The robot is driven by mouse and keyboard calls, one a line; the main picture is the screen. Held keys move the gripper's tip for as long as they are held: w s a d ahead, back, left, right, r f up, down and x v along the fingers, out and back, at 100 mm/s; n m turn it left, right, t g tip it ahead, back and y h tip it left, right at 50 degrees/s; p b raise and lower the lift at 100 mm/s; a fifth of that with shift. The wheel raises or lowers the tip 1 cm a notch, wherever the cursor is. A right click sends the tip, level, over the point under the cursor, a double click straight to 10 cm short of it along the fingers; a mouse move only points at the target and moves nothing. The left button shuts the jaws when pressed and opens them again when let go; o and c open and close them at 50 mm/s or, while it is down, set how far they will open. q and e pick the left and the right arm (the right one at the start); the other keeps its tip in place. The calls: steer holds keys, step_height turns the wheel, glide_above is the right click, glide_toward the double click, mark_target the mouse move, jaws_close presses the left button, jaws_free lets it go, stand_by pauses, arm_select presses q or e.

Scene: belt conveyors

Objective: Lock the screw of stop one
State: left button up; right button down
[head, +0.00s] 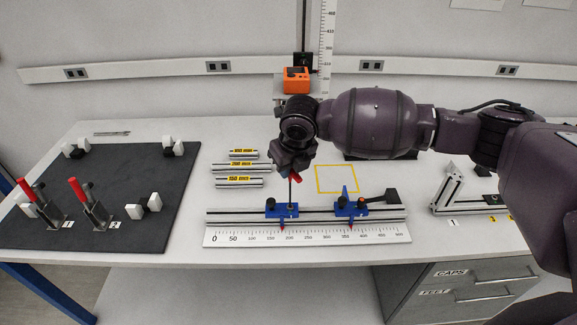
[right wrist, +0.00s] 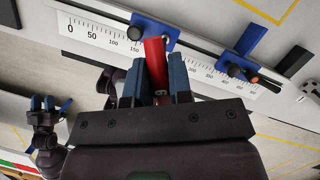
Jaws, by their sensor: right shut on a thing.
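My right gripper (head: 291,168) is shut on a red-handled tool (right wrist: 155,62), held upright with its thin dark shaft (head: 290,190) pointing down. The shaft ends at the left blue stop (head: 272,209) on the rail, near the 200 mark; I cannot tell whether its tip sits in the screw. That stop (right wrist: 152,30) also shows in the right wrist view, with a dark round knob. The right blue stop (head: 343,209) sits near the 370 mark. My left gripper (right wrist: 44,104) shows small at the left of the right wrist view; its opening is unclear.
The silver rail (head: 230,215) lies behind a white ruler (head: 310,236). Several labelled bars (head: 240,169) lie behind it. A dark board (head: 120,200) with red-handled clamps (head: 78,190) is at left. A metal bracket (head: 447,190) stands at right. A yellow square (head: 337,179) is empty.

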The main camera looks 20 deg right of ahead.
steer(key=m, duration=0.2)
steer(key=m+h, duration=0.1)
steer(key=m, duration=0.2)
steer(key=shift+d+h, duration=0.15)
steer(key=shift+h, duration=0.15)
steer(key=shift+m, duration=0.3)
steer(key=m+h, duration=0.1)
steer(key=m, duration=0.2)
steer(key=shift+d+m+g, duration=0.1)
steer(key=shift+m+g, duration=0.2)
steer(key=shift+n, duration=0.5)
steer(key=shift+r, duration=0.1)
steer(key=shift+r, duration=0.1)
steer(key=shift+r, duration=0.7)
